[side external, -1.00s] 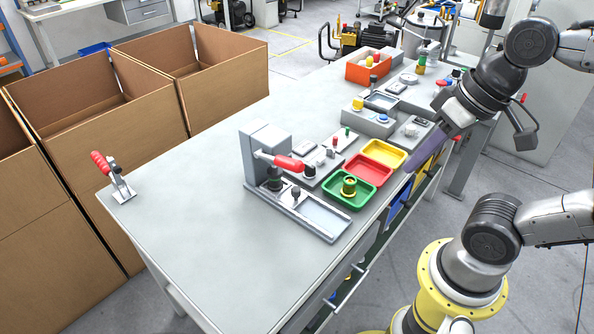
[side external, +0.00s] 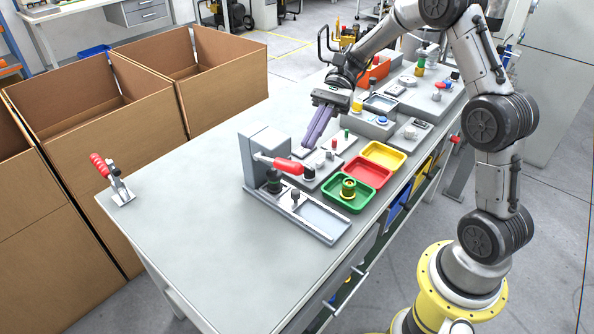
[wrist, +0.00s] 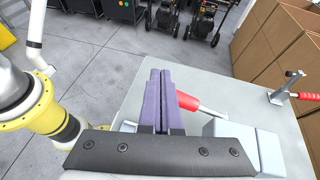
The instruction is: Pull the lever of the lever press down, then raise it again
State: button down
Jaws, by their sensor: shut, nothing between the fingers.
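The lever press (side external: 262,150) is a grey block-shaped column on a base plate, standing on the table. Its lever has a red handle (side external: 288,164) that sticks out to the right at about mid-height of the column. The red handle also shows in the wrist view (wrist: 200,105), to the right of my fingers and partly hidden by them. My gripper (side external: 306,146) has long purple fingers, shut and empty. In the side view the fingertips appear just behind and above the red handle. I cannot tell whether they touch it. The fingers fill the middle of the wrist view (wrist: 158,80).
A green tray (side external: 332,203), a red tray (side external: 352,182) and a yellow tray (side external: 400,151) stand right of the press. Test blocks with buttons stand behind them. A red-handled toggle clamp (side external: 112,180) sits at the left table edge. The table's front left is clear.

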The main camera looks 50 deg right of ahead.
aim_at(278, 163)
jog(key=w+d+f+m+t+y, duration=0.25)
jog(key=d+f+m, duration=0.35)
jog(key=f, duration=0.7)
jog(key=a+r+n, duration=0.1)
jog(key=a+r, duration=0.2)
jog(key=a, duration=0.4)
jog(key=shift+a+y, duration=0.35)
jog(key=shift+a, duration=0.05)
